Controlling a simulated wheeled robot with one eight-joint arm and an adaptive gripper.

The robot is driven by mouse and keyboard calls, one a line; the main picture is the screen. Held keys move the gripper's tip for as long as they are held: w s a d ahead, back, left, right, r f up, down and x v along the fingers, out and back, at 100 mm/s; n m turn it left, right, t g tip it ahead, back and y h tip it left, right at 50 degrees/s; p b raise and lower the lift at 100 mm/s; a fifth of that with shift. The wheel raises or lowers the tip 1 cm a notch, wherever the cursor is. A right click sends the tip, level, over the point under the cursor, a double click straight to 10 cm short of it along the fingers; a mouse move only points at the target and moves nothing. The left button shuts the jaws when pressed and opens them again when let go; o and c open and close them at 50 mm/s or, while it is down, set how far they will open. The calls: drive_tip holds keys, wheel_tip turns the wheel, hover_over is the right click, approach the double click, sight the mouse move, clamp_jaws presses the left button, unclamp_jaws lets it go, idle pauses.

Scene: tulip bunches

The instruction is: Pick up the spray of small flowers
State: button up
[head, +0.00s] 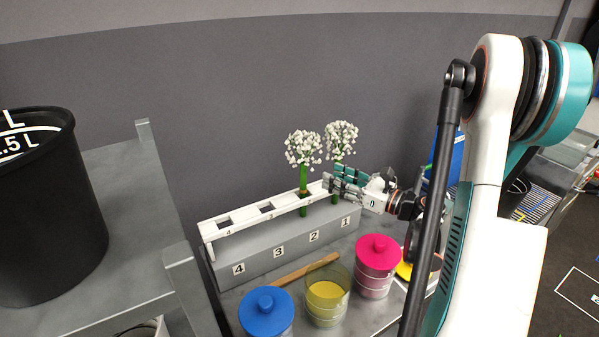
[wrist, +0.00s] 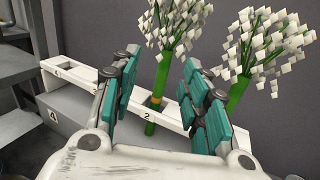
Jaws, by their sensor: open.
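Two sprays of small white flowers on thick green stems stand upright in a white rack (head: 235,224). The left spray (head: 303,151) is in the hole by number 2, the right spray (head: 341,136) by number 1. My gripper (head: 331,180) is open at rack height, hiding part of the right spray's stem in the head view. In the wrist view, the open gripper (wrist: 158,62) points at the left spray (wrist: 162,72), whose stem appears between the fingers. The right spray (wrist: 238,92) is outside the right finger. I cannot tell whether a finger touches a stem.
A grey block (head: 262,258) numbered 4 to 1 carries the rack. In front are a blue-lidded jar (head: 266,306), a yellow-filled glass (head: 326,296), a pink-lidded jar (head: 377,262) and a wooden stick (head: 305,270). A black bucket (head: 45,220) stands left; a wall is behind.

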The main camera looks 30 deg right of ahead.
sight(306, 169)
drive_tip(key=w, duration=0.2)
drive_tip(key=w+a+f+b, duration=0.1)
drive_tip(key=w, duration=0.1)
drive_tip(key=w+a+f, duration=0.1)
drive_tip(key=w, duration=0.1)
drive_tip(key=shift+w, duration=0.3)
drive_tip(key=shift+b+x, duration=1.1)
drive_tip(key=shift+x, duration=1.75)
drive_tip(key=shift+d, duration=0.15)
clamp_jaws()
